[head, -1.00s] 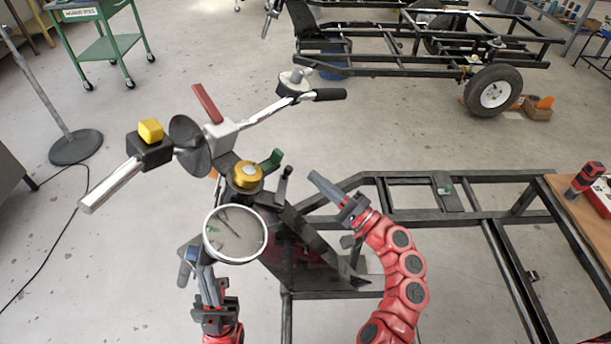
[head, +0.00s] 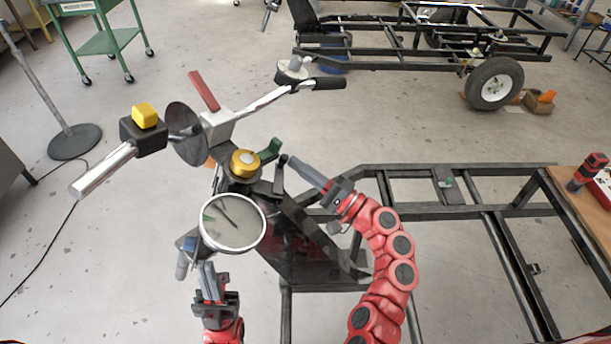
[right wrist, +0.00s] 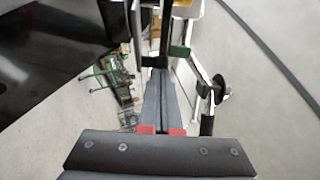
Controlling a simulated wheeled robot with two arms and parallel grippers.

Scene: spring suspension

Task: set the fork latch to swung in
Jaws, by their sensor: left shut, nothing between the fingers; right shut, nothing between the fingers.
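A fork and handlebar assembly stands in the middle of the head view, with a gold cap (head: 245,163) at its top. Beside the cap are a green lever (head: 270,149) and a small dark upright lever (head: 281,168); I cannot tell for certain which is the fork latch. My right gripper (head: 292,162) is shut and empty, its tips just right of the dark lever. Whether they touch is unclear. In the right wrist view its closed fingers (right wrist: 162,75) point at the dark and green parts. My left gripper (head: 206,268) is shut, below the round gauge.
A dark tube frame (head: 410,216) extends to the right. A wooden bench (head: 582,205) with a red-black tool is at the right edge.

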